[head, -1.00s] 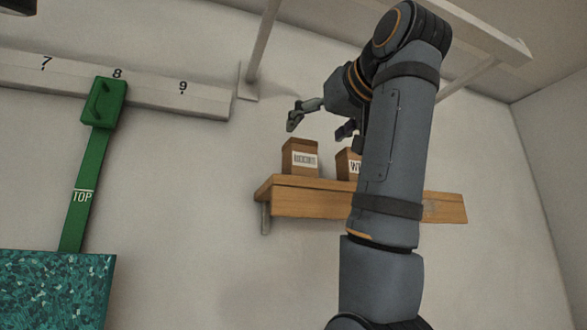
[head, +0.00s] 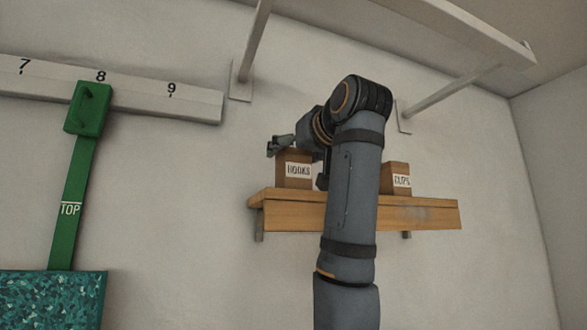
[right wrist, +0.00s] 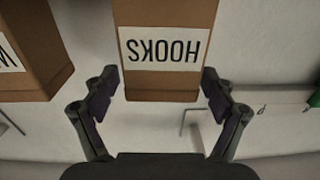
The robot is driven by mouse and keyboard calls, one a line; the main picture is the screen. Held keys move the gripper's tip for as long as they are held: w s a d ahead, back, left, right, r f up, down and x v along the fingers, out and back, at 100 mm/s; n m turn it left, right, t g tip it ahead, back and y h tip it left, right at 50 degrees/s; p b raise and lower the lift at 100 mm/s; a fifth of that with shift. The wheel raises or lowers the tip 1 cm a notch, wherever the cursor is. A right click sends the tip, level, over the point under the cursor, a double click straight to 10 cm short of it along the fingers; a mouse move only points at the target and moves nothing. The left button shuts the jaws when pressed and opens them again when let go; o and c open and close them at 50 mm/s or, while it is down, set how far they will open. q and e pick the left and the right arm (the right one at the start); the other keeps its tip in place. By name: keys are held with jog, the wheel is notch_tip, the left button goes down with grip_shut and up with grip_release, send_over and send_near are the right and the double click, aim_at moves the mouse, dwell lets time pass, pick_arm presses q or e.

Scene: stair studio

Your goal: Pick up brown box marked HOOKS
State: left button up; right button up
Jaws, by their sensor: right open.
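The brown box marked HOOKS (head: 294,171) stands upright at the left end of a wooden wall shelf (head: 290,217). My right gripper (head: 301,164) is open at the box's upper part, with one finger at its top left and the other by its right side. In the right wrist view the HOOKS box (right wrist: 165,70) appears upside down, its label facing the camera. The open fingers of my right gripper (right wrist: 160,88) lie on either side of the box's end, with narrow gaps in the picture. Whether they touch it I cannot tell. My left gripper is not in view.
A partly seen brown box (right wrist: 30,50) is close beside HOOKS in the right wrist view. A white rail (head: 455,30) runs overhead. A green strap (head: 73,190) hangs left.

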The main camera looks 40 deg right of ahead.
jog(key=shift+s+a, duration=0.1)
jog(key=shift+s, duration=0.05)
jog(key=c, duration=1.3)
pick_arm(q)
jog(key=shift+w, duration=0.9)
pick_arm(e)
jog(key=shift+r, duration=0.1)
